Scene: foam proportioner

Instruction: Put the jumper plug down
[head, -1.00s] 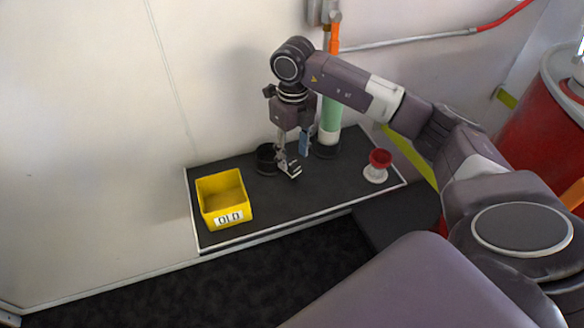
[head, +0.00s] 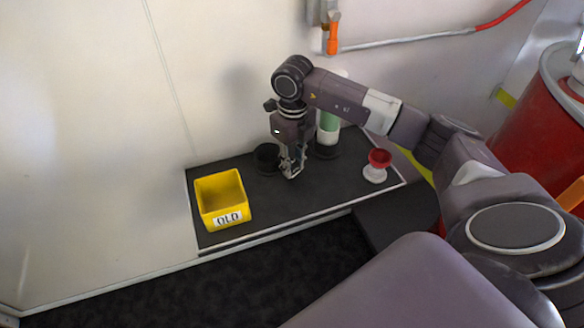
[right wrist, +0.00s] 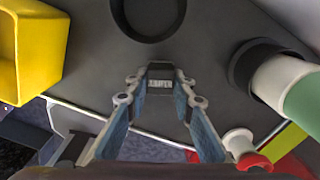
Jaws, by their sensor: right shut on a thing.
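The jumper plug (right wrist: 160,83) is a small dark block with a pale label that reads like "JUMPER". It sits between the fingertips of my right gripper (right wrist: 160,87), which is shut on it. In the head view my right gripper (head: 291,173) points down, low over the middle of the black mat (head: 280,215); the plug is too small to make out there. I cannot tell whether the plug touches the mat. My left gripper is not in view.
A yellow bin (head: 207,207) labelled "OLD" stands left. A round black cup (head: 266,157) is just behind my gripper. A green and white cylinder (head: 328,136) stands behind right, and a red and white piece (head: 376,170) stands right. The mat's front middle is clear.

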